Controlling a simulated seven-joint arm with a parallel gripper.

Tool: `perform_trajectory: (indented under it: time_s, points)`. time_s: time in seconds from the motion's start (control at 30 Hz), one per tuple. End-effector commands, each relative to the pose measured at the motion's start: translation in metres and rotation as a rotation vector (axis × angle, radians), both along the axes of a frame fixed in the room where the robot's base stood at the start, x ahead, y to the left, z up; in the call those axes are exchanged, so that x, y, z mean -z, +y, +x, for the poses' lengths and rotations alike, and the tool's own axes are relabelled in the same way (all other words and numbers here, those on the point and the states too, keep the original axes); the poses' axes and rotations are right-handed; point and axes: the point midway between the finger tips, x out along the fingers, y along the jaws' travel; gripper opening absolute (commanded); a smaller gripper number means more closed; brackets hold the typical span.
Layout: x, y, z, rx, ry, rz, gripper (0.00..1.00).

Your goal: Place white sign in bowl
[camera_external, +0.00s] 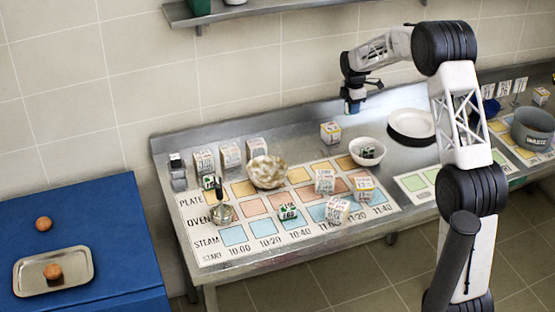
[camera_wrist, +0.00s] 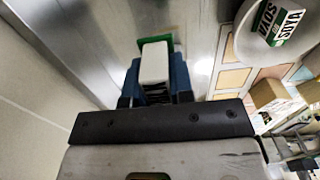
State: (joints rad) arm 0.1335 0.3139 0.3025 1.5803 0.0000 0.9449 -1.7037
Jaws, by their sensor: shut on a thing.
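My gripper (camera_external: 352,108) is above the back of the steel counter, behind and left of the white bowl (camera_external: 357,156). In the wrist view its blue fingers (camera_wrist: 155,82) are shut on a white block-like piece with a green edge (camera_wrist: 154,62), which looks like the white sign. Its face and any writing are turned away. The held piece is too small to make out in the external view. The bowl (camera_wrist: 243,42) is to the upper right in the wrist view, apart from the held piece. A white and green SOYA label (camera_wrist: 284,27) is inside it.
A printed chart (camera_external: 210,250) covers the counter, with several lettered cubes, a patterned bowl (camera_external: 267,172) and a small pot (camera_external: 222,212). A yellow-white cube (camera_external: 330,132) stands left of the bowl. Stacked plates (camera_external: 411,124) are to its right. The wall is close behind.

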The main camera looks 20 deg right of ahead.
Motion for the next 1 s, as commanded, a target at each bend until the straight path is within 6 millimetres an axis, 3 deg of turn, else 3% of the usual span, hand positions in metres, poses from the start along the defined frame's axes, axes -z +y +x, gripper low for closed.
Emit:
perform_trajectory:
  time_s: [0.47, 1.0]
  points:
    - [-0.004, 0.126, -0.022, -0.004, 0.000, 0.000, 0.00]
    - [-0.008, 0.272, -0.076, -0.005, 0.000, 0.000, 0.00]
